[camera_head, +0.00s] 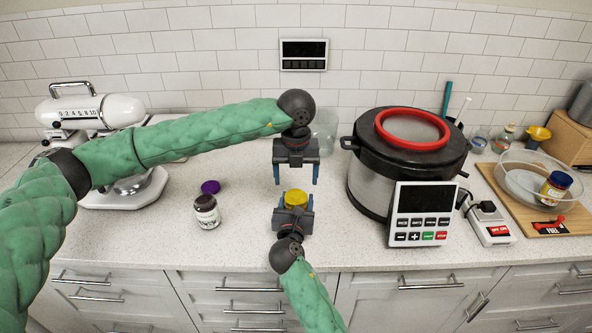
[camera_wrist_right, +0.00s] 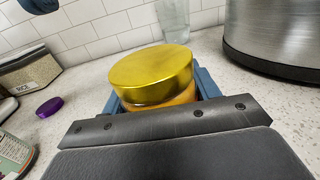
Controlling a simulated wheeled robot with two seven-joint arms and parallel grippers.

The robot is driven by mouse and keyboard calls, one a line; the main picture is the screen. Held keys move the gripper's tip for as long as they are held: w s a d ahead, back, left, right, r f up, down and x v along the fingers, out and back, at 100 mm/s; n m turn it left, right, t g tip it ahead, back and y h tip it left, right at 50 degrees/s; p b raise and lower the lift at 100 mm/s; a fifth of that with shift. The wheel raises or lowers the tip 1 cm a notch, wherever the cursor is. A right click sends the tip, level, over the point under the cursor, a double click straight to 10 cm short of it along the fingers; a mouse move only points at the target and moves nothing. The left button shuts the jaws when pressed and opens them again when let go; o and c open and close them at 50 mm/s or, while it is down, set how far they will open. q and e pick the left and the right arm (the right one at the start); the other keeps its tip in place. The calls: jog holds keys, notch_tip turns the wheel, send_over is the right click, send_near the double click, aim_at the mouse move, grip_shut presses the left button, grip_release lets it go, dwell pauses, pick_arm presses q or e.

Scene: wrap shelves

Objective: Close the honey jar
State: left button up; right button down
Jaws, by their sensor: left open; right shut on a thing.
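The honey jar (camera_wrist_right: 180,98) is amber and stands between the fingers of my right gripper (camera_head: 294,207), which is shut on it at the counter. Its gold-yellow lid (camera_head: 296,198) sits on top of the jar; it also shows large in the right wrist view (camera_wrist_right: 150,75). I cannot tell how tightly the lid is seated. The jar's lower part is hidden by the gripper. My left gripper (camera_head: 296,180) is open and empty, fingers pointing down, just above and behind the lid and apart from it.
A large cooker (camera_head: 366,188) with a red ring (camera_head: 443,138) stands close on the right. A clear glass (camera_wrist_right: 173,20) stands behind. The counter front between dark jar and grippers is clear.

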aim_at(296, 196)
pick_arm(q)
notch_tip(296, 196, down, 6)
dwell(0.4)
jog(key=c, duration=1)
jog(key=m, duration=0.6)
jog(key=shift+m, duration=0.3)
jog(key=o, duration=1.1)
jog(key=shift+c, duration=0.2)
